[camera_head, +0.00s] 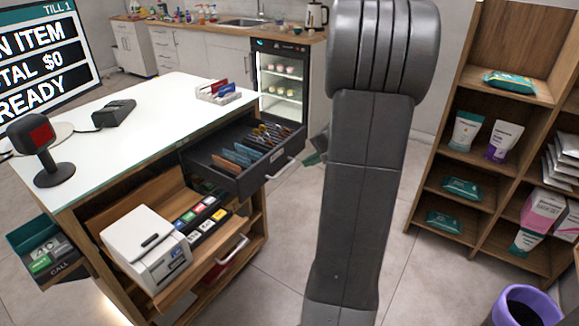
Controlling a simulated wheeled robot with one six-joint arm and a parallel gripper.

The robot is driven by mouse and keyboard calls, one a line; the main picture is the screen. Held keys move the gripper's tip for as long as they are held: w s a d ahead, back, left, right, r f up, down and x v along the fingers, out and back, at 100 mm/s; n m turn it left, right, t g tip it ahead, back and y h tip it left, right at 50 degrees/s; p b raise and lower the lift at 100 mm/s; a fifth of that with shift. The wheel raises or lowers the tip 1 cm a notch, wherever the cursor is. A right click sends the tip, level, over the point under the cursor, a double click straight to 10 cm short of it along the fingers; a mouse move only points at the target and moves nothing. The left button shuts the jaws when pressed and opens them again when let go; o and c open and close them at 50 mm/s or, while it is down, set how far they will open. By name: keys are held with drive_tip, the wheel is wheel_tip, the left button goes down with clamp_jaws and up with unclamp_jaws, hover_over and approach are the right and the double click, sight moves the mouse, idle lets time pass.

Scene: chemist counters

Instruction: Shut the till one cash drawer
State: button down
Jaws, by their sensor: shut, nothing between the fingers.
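The till one cash drawer (235,185) is black and stands pulled out from under the white counter top. It holds upright coloured dividers or notes and some small items. Its front panel has a pale bar handle (281,170) facing right. My gripper (313,158) is mostly hidden behind my grey arm; only a small dark and greenish part shows left of the arm, just right of the drawer front. The fingers are shut with nothing between them. I cannot tell whether they touch the drawer.
The till screen (45,55) and scanner (40,150) stand left. Shelves (468,80) and a purple bin (535,300) are right. Floor between is clear.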

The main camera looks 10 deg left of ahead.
sight(271, 169)
drive_tip(key=x, duration=0.3)
drive_tip(key=a+r+x, duration=0.1)
drive_tip(key=x, duration=0.7)
drive_tip(key=shift+w+a+r+p, duration=0.1)
drive_tip(key=shift+w+a+p, duration=0.1)
drive_tip(key=shift+a+p, duration=0.15)
drive_tip(key=shift+w+a, duration=0.25)
drive_tip(key=shift+a, duration=0.35)
drive_tip(key=shift+a, duration=0.1)
drive_tip(key=w+a+p, duration=0.1)
drive_tip(key=w+a, duration=0.1)
drive_tip(key=a, duration=0.5)
drive_tip(key=w+a+p, duration=0.1)
drive_tip(key=w+a, duration=0.2)
drive_tip(key=a, duration=0.5)
drive_tip(key=w+a+p, duration=0.1)
drive_tip(key=w+a, duration=0.2)
drive_tip(key=a, duration=0.4)
drive_tip(key=shift+w+a+p, duration=0.1)
drive_tip(key=shift+a+p, duration=0.15)
drive_tip(key=shift+p, duration=0.15)
drive_tip(key=shift+a+r, duration=0.15)
drive_tip(key=shift+a, duration=0.05)
drive_tip(key=shift+w, duration=0.1)
